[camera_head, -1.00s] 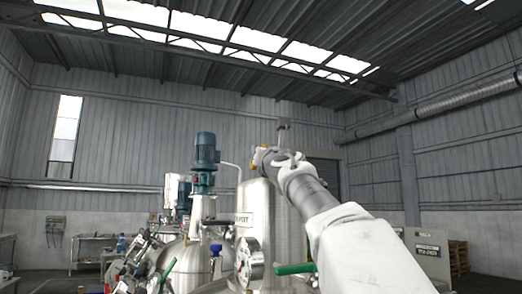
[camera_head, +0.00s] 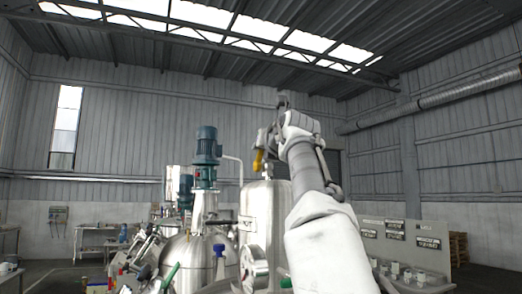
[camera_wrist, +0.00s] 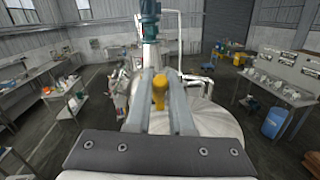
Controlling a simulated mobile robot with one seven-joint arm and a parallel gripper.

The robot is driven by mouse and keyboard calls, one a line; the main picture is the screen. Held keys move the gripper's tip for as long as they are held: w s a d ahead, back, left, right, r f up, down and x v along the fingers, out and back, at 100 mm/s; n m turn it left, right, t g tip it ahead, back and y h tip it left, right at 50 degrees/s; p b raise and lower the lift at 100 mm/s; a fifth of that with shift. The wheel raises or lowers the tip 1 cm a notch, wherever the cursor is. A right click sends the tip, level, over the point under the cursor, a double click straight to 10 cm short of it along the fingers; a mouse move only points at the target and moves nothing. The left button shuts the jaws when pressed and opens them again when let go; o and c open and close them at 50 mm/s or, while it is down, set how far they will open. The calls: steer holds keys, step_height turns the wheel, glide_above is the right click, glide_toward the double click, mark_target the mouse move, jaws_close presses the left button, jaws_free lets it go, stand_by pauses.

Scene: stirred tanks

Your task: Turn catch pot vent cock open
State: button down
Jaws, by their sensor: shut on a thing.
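The catch pot is most likely the tall steel vessel (camera_head: 262,207) in the middle of the head view. A yellow cock handle (camera_head: 258,161) hangs downward at about the height of its top. My gripper (camera_head: 268,143) is at this handle, above the vessel. In the wrist view, the yellow handle (camera_wrist: 158,92) sits between the two grey fingers of my gripper (camera_wrist: 158,80), which are shut on it. The cock body is hidden by my gripper. The pale dome of the vessel (camera_wrist: 208,122) lies beneath the fingers.
A blue motor (camera_head: 206,146) stands on a rounded steel tank (camera_head: 190,255) left of the vessel. A thin bent pipe (camera_head: 240,168) rises between them. A round gauge (camera_head: 254,268) faces me below. A bench with a blue drum (camera_wrist: 273,122) is at right in the wrist view.

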steer(key=shift+s+d+r, duration=0.15)
steer(key=shift+d+r, duration=0.05)
steer(key=shift+r, duration=0.2)
steer(key=shift+a+f, duration=0.1)
steer(key=shift+f, duration=0.15)
steer(key=shift+f+g, duration=0.25)
steer(key=shift+g, duration=0.05)
steer(key=c, duration=0.8)
jaws_free()
steer(key=shift+c, duration=0.2)
steer(key=shift+a, duration=0.1)
